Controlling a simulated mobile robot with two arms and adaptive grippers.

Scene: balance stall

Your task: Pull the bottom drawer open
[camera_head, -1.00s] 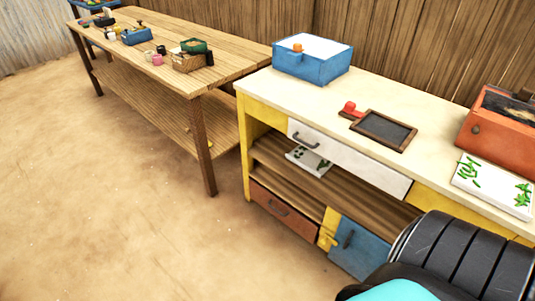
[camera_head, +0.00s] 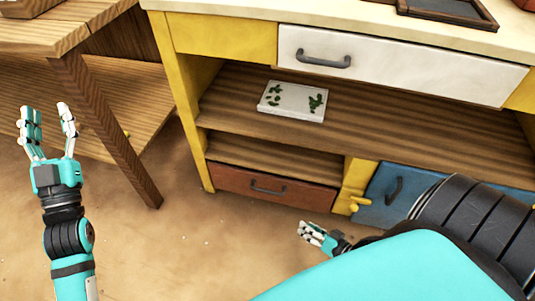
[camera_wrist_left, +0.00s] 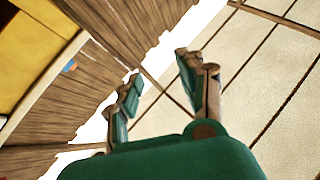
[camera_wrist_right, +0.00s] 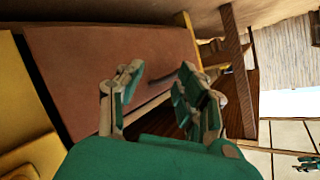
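The bottom drawer (camera_head: 235,184) has a reddish-brown front and a dark bar handle (camera_head: 268,189). It looks shut, low on the left of the yellow-framed counter. In the right wrist view the drawer front (camera_wrist_right: 95,60) is large, and its handle (camera_wrist_right: 188,75) shows beyond the fingers. My right gripper (camera_head: 308,230) is low, in front of and to the right of the drawer handle, apart from it. Its fingers are spread and empty in the right wrist view (camera_wrist_right: 158,78). My left gripper (camera_head: 46,110) is raised at the left, open and empty, away from the drawer.
A blue door (camera_head: 375,213) with a dark handle is right of the drawer, past a yellow post (camera_head: 352,185). A white drawer (camera_head: 400,68) is above the open shelf. A wooden table leg (camera_head: 108,130) stands left of the counter. The floor in front is clear.

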